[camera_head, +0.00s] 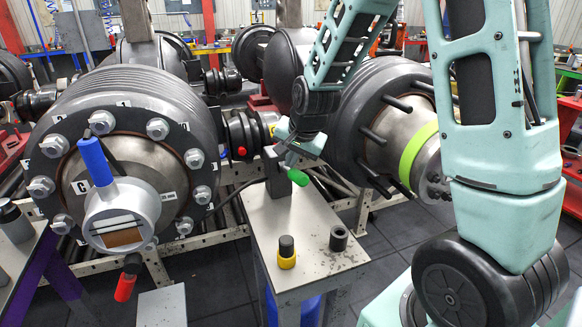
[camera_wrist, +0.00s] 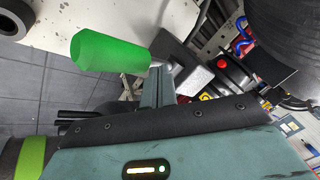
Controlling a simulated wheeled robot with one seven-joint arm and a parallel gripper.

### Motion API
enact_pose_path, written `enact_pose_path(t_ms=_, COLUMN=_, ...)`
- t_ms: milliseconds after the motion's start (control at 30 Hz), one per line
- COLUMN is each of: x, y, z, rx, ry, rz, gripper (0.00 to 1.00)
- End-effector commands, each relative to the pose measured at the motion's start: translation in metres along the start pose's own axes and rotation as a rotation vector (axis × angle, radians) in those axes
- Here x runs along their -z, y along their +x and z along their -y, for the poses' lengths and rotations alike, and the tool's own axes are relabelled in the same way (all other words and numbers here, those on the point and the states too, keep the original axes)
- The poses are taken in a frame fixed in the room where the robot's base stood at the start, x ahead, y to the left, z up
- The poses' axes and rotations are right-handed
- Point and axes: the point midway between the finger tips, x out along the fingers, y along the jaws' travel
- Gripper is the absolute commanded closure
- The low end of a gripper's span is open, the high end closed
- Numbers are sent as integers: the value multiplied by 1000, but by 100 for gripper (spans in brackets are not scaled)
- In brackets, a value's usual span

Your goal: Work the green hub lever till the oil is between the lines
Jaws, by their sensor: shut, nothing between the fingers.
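The green lever handle (camera_head: 298,177) sticks out at the grey post (camera_head: 277,178) on the small work table; it fills the upper left of the wrist view (camera_wrist: 105,52). My gripper (camera_head: 290,157) is just above and behind the handle. In the wrist view its fingers (camera_wrist: 161,78) are shut and empty, close to the handle's inner end; I cannot tell whether they touch. A round grey sight gauge (camera_head: 148,208) sits on the left hub (camera_head: 140,165). Brown oil (camera_head: 123,238) fills its window's lower part, with dark lines above it.
The gauge has a blue handle (camera_head: 95,160) above, and a red handle (camera_head: 125,285) hangs below. A yellow-based black plug (camera_head: 287,252) and a dark ring (camera_head: 338,238) stand on the table top (camera_head: 315,262). The right hub (camera_head: 405,140) with protruding studs is close behind my arm.

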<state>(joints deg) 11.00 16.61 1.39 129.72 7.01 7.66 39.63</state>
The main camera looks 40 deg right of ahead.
Motion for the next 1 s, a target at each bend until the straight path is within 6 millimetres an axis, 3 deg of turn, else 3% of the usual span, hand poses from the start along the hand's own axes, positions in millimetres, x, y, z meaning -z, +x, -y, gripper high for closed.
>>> enact_pose_path(t_ms=1000, x=-6, y=9, z=-6, rx=-1, ry=0, rz=0, gripper=100)
